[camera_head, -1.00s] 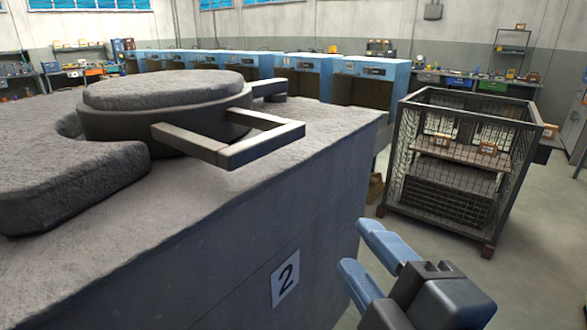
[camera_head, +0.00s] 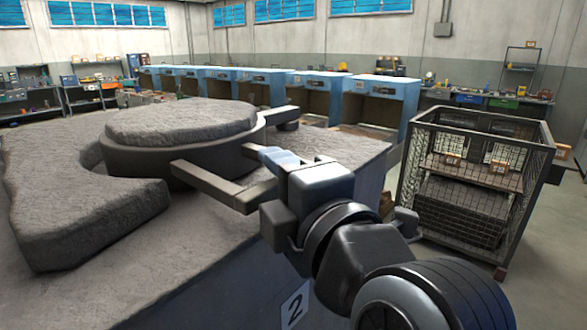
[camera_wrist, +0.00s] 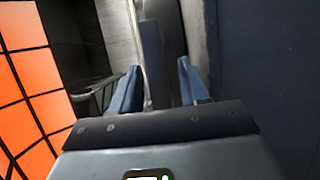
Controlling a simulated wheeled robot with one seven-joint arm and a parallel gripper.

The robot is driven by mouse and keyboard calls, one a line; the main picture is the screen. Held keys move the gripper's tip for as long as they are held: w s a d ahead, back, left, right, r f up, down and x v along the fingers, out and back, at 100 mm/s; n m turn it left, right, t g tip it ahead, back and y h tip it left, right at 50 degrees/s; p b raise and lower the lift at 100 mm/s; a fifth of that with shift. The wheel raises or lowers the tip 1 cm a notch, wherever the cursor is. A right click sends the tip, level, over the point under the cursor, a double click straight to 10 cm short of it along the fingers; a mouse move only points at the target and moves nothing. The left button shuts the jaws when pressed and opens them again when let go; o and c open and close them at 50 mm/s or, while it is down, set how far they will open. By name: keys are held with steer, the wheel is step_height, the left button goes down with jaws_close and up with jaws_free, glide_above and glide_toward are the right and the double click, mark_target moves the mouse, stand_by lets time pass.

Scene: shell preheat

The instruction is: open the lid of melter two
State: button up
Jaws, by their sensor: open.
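Melter two is the grey block (camera_head: 150,285) with a "2" plate (camera_head: 296,306) on its side. Its round, rough-topped lid (camera_head: 180,122) lies flat and closed on top. A square bar handle (camera_head: 222,187) sticks out from the lid toward the right. My gripper (camera_head: 268,154) is at the outer end of this handle, and its body hides part of the outer bar. In the wrist view my gripper's blue fingers (camera_wrist: 159,68) are spread, with a dark bar (camera_wrist: 151,60), likely the handle, between them. Whether either finger touches it I cannot tell.
A wire mesh cage cart (camera_head: 470,185) with small boxes stands on the floor at the right. Blue-topped booths (camera_head: 375,90) line up behind the melter. Orange panels (camera_wrist: 30,75) fill the left of the wrist view.

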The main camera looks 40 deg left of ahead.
steer(key=shift+w+a, duration=0.2)
steer(key=shift+a, duration=0.1)
steer(key=shift+c, duration=0.3)
jaws_close()
